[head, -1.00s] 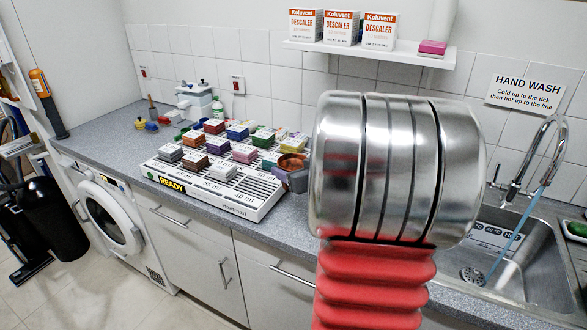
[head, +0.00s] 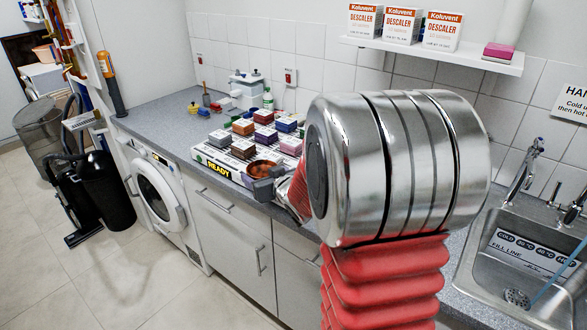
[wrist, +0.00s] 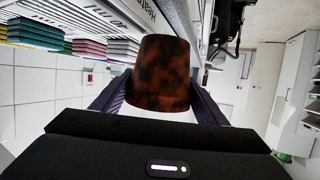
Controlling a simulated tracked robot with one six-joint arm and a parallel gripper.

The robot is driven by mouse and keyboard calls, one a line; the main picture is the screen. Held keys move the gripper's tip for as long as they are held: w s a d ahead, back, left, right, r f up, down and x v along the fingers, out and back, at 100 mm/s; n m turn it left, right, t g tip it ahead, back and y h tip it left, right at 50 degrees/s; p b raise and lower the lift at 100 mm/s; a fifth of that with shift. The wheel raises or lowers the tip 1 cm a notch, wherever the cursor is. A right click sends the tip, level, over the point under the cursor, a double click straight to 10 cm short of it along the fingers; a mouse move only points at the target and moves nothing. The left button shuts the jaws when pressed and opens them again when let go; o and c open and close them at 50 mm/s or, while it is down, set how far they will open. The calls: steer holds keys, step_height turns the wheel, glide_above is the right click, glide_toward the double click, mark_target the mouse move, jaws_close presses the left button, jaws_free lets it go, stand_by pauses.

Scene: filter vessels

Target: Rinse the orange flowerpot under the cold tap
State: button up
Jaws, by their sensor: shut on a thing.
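The orange flowerpot (head: 262,167) shows as a small brown-orange pot in front of the READY rack in the head view. In the wrist view the flowerpot (wrist: 163,72) fills the middle, its orange wall covered in dark blotches. My gripper (head: 268,186) is shut on it, with a jaw on each side in the wrist view. The steel sink (head: 468,285) is at the far right of the head view, well away from the pot. A tap (head: 523,172) stands behind it, and a blue stream (head: 556,285) runs into the basin.
The READY rack (head: 203,157) with several coloured blocks stands on the grey counter (head: 165,115). A shelf (head: 430,55) with descaler boxes hangs above. A washing machine (head: 157,192) and a black vacuum cleaner (head: 105,190) are at left. The floor in front is clear.

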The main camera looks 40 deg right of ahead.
steer(key=w+a+f+y, duration=0.1)
steer(key=a+f, duration=0.2)
steer(key=a, duration=0.8)
steer(key=w+a+f+n+y, duration=0.1)
steer(key=a+f, duration=0.1)
steer(key=a, duration=0.8)
steer(key=shift+w+a+f+n, duration=0.15)
steer(key=shift+a+f+n, duration=0.15)
steer(key=shift+a+f, duration=0.1)
